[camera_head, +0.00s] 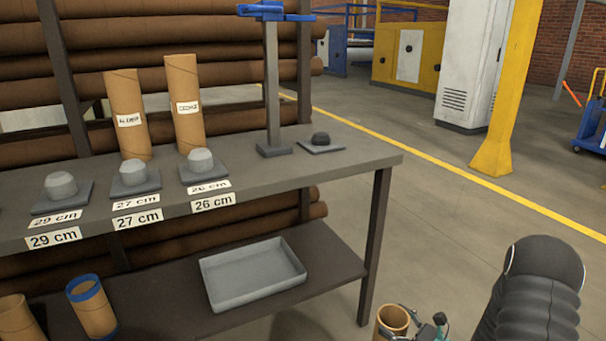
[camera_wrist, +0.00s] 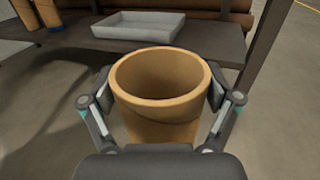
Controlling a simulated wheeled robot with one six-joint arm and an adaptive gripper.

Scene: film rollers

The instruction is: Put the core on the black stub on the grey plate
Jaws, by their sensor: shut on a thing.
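A brown cardboard core (camera_head: 391,321) is at the bottom of the head view, and its open top fills the middle of the wrist view (camera_wrist: 160,95). My gripper (camera_wrist: 162,98) is shut on the core, with one finger on each side of it. The core looks upright, in front of the bench and to the right of its lower shelf. Nothing is on the stub. The core's lower end is hidden.
A post with a blue arm (camera_head: 271,80) stands left of the plate. Grey stubs on plates marked 29, 27 and 26 cm line the bench (camera_head: 350,165); two tall cores (camera_head: 185,100) stand behind. A grey tray (camera_head: 252,287) and a blue-rimmed core (camera_head: 92,305) occupy the lower shelf.

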